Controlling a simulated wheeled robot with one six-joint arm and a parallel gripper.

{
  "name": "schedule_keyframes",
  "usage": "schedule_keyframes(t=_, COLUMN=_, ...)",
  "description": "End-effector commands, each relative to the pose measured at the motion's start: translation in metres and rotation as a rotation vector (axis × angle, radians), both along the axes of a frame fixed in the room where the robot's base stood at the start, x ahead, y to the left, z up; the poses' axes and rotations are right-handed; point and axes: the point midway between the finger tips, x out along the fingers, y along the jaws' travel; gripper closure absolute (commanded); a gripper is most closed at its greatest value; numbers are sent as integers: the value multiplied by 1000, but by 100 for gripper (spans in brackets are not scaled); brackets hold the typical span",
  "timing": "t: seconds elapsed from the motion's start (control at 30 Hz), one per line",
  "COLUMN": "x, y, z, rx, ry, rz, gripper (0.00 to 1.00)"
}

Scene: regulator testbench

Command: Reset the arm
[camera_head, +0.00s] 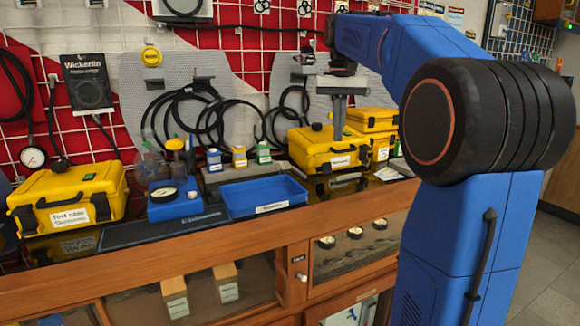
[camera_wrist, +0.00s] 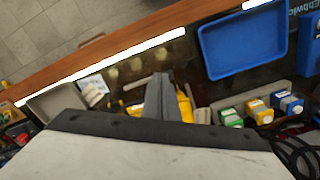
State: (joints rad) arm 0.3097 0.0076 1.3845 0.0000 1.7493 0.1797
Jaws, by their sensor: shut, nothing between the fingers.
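My blue arm (camera_head: 415,50) rises at the right of the head view, bends over at the top and reaches left over the bench. My gripper (camera_head: 338,136) hangs from its end, pointing down, just in front of a yellow case (camera_head: 325,150). Whether it touches the case cannot be told. In the wrist view my gripper (camera_wrist: 162,78) shows as two grey fingers close together with nothing between them. Part of a yellow case (camera_wrist: 186,105) shows beside them.
A blue tray (camera_head: 262,207) lies on the wooden bench, left of my gripper. Small blue, yellow and green-topped blocks (camera_head: 239,156) stand behind it. Another yellow case (camera_head: 68,196) is at the left. Black hoses (camera_head: 190,110) hang on the back wall. Floor shows at right (camera_head: 545,260).

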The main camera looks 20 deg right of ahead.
Motion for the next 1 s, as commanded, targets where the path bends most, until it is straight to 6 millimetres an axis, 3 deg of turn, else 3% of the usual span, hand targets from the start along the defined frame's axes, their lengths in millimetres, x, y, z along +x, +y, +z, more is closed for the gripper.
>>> schedule_keyframes(t=0.27, x=-9, y=9, z=-4, rx=-4, ry=-12, rz=17, gripper=100)
schedule_keyframes(t=0.47, x=-45, y=41, z=-27, rx=-21, ry=-67, rz=85, gripper=100)
schedule_keyframes(t=0.77, x=-113, y=90, z=-85, rx=-48, ry=-165, rz=205, gripper=100)
schedule_keyframes(t=1.0, x=-169, y=120, z=-143, rx=-68, ry=-245, rz=300, gripper=100)
